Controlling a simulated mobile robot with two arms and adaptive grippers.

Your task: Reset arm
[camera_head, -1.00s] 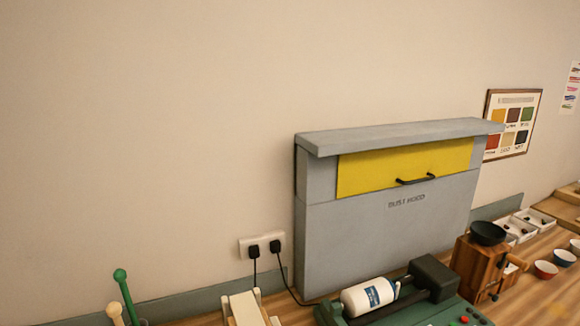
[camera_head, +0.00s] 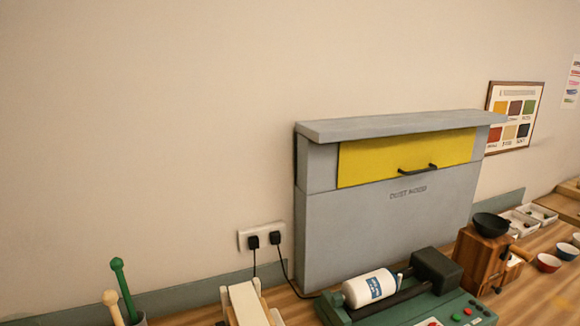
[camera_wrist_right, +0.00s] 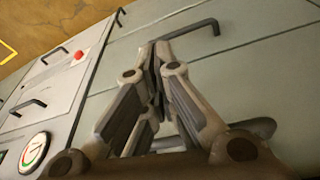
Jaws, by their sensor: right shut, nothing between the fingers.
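My right gripper (camera_wrist_right: 157,52) shows in the right wrist view with its fingers together and nothing between them. It is in front of a grey cabinet front (camera_wrist_right: 250,62) with dark bar handles (camera_wrist_right: 188,30). I cannot tell whether the fingertips touch the cabinet. No gripper or arm shows in the head view, and my left gripper is not in view.
A grey dust hood (camera_head: 385,235) with a yellow panel stands against the wall. Before it, a white bottle (camera_head: 370,288) lies on a green machine (camera_head: 455,308). A wooden grinder (camera_head: 480,258) and small bowls (camera_head: 548,262) are to the right. A round gauge (camera_wrist_right: 34,152) shows in the wrist view.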

